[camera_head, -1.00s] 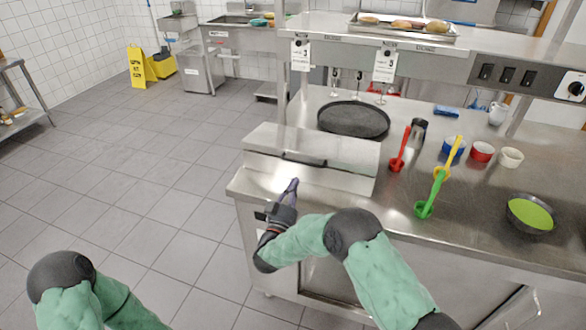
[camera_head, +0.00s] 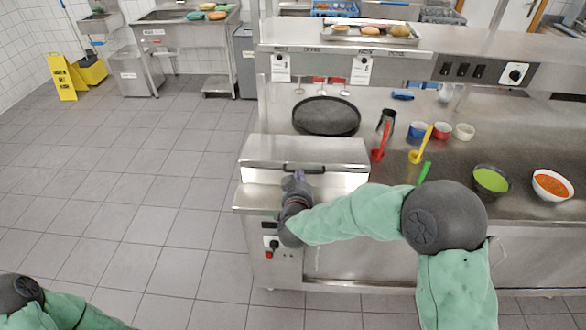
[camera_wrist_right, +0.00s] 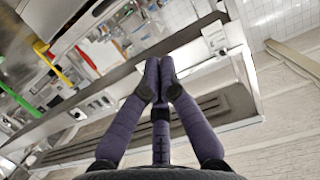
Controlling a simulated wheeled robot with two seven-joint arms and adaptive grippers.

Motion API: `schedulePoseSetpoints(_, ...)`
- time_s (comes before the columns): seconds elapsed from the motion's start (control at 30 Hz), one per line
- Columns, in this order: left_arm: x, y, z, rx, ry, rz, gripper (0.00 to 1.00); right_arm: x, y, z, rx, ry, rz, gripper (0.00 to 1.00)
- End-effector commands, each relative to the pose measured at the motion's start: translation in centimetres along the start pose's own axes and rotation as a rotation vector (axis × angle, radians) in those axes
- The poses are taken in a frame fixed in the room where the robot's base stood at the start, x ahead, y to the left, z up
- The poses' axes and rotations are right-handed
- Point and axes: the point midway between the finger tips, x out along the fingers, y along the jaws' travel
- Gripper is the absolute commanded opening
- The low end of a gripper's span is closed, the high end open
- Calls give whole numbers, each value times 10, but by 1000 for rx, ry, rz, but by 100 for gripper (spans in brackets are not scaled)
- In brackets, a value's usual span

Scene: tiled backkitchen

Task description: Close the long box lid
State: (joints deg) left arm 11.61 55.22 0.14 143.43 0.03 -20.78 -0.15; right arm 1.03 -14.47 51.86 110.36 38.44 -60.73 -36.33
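The long steel box (camera_head: 345,182) stands at the left end of the counter. Its lid (camera_head: 270,149) has a dark bar handle (camera_head: 316,169) along the front edge. The lid looks low over the box, but I cannot tell whether it is fully down. My right gripper (camera_head: 297,176) is at the front of the box, its tips by the left part of the handle; contact cannot be told. In the right wrist view, the purple fingers of this gripper (camera_wrist_right: 164,82) come together at the tips, with nothing clearly held. My left gripper is out of view; only part of that arm shows at lower left.
A round dark pan (camera_head: 326,116) lies behind the box. Red (camera_head: 378,154), yellow (camera_head: 418,152) and green (camera_head: 424,172) utensils, small cups and bowls stand to its right. A shelf (camera_head: 400,58) overhangs the back. The floor (camera_head: 130,200) left of the counter is clear.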

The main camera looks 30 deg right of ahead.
Motion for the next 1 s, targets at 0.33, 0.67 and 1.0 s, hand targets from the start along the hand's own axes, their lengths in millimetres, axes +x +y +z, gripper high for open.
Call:
schedulePoseSetpoints(0.33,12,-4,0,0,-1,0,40,57,0,2,0,2,3,0)
schedulePoseSetpoints(0.67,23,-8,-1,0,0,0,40,101,0,20,-3,0,0,0)
schedulePoseSetpoints(1.0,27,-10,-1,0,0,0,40,106,0,38,0,3,1,0)
